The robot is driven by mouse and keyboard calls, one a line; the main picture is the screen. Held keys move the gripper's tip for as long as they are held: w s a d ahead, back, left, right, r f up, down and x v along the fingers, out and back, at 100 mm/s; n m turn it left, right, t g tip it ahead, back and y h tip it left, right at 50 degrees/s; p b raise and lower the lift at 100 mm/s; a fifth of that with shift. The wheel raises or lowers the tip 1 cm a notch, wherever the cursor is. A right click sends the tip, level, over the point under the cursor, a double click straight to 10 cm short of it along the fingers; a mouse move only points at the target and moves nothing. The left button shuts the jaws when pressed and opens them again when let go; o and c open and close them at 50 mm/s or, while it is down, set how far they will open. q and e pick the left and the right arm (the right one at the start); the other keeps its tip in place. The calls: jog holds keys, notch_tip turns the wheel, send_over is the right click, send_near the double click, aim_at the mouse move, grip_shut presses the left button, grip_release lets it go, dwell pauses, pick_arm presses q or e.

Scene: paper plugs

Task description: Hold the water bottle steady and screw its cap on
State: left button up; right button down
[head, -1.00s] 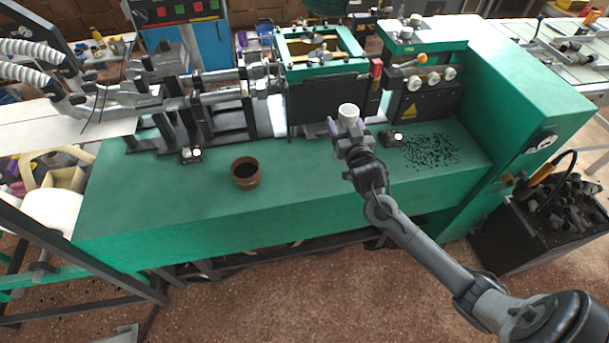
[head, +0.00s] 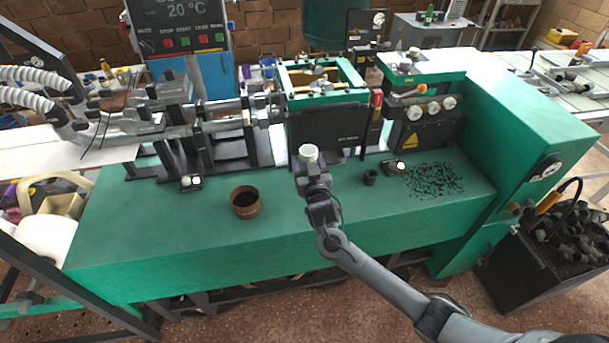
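My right gripper (head: 309,165) is over the green bench, in front of the black machine block. A small pale, round-topped thing (head: 308,153) sits at its fingertips and moves with it. I cannot tell whether this is the water bottle or its cap, as the gripper body hides most of it. The fingers are mostly hidden too. No other bottle or cap can be made out. My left gripper and arm are not in view.
A brown open pot (head: 245,203) stands left on the green bench (head: 160,215). Machinery lines the back. The bench's front middle is clear apart from my arm.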

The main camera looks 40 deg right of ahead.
jog(key=shift+w+a+f, duration=0.2)
jog(key=shift+w+a, duration=0.05)
jog(key=shift+w, duration=0.05)
jog(key=shift+f, duration=0.1)
jog(key=shift+f+b, duration=0.55)
jog(key=shift+f, duration=1.4)
jog(key=shift+c, duration=0.6)
grip_release()
jog(key=shift+f, duration=0.15)
jog(key=shift+s+a+r, duration=0.1)
jog(key=shift+s+r, duration=0.1)
jog(key=p+v, duration=0.2)
jog(key=v, duration=0.9)
jog(key=shift+s, duration=0.3)
